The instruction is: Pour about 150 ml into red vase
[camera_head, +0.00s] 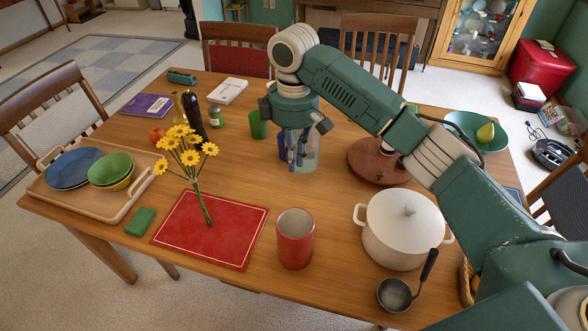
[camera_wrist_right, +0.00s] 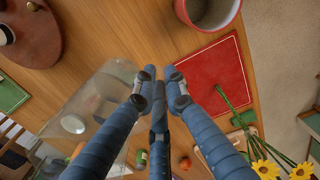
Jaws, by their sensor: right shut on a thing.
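The red vase (camera_head: 295,240) stands upright and open on the table, right of the red mat; its rim and pale inside also show at the top of the wrist view (camera_wrist_right: 212,12). My right gripper (camera_head: 292,158) is beyond the vase, pointing down, with its fingers shut on a clear pitcher (camera_head: 310,160). In the wrist view the pitcher (camera_wrist_right: 92,108) lies left of the fingertips (camera_wrist_right: 160,76). The pitcher looks upright; I cannot tell how much liquid it holds or whether it touches the table. My left gripper is not in view.
A white lidded pot (camera_head: 405,228) and a ladle (camera_head: 396,293) stand right of the vase. Yellow flowers (camera_head: 187,150) lie across the red mat (camera_head: 235,240). A green cup (camera_head: 258,125) and dark bottle (camera_head: 194,117) are left of the pitcher, a round wooden board (camera_head: 366,166) right.

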